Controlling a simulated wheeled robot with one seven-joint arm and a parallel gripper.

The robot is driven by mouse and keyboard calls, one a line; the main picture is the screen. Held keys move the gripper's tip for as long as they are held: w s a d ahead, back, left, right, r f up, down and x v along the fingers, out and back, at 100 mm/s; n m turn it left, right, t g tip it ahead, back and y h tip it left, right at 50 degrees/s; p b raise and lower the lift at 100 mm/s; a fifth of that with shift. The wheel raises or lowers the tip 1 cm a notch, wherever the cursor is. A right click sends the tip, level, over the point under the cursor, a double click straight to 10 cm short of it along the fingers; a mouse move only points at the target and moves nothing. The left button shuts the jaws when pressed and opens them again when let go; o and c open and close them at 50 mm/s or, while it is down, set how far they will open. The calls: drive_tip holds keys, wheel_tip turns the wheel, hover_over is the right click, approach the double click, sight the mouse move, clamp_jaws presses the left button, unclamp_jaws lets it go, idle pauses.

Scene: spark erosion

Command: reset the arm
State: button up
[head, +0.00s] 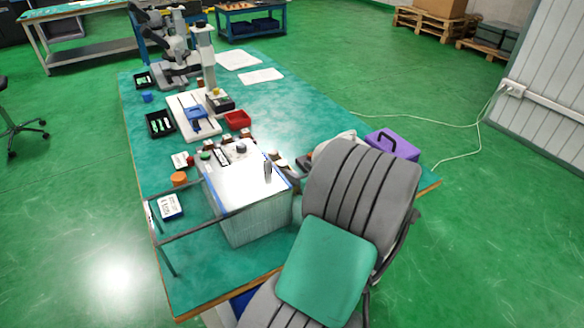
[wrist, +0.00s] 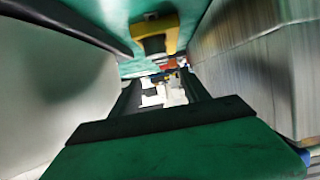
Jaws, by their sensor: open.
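My gripper (wrist: 161,92) shows in the wrist view as two dark fingers standing apart, with a dark crossbar and a green part below them. It is open, and I see nothing held between the fingers. Past the fingertips lie small, blurred white, red and dark items. I cannot make out my gripper in the head view. A pale wall-like surface (wrist: 50,85) stands close on the left of the wrist view, and a grey striped surface (wrist: 250,75) on the right. A yellow and dark object (wrist: 155,38) lies ahead.
The green table (head: 275,100) carries a white-topped box (head: 245,225), a red bin (head: 237,119), a black tray (head: 160,124), a microscope (head: 204,55) and a purple case (head: 392,145). A grey chair (head: 360,185) stands at the near right edge.

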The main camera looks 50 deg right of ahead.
drive_tip(key=shift+s+a, duration=0.15)
drive_tip(key=shift+s, duration=0.05)
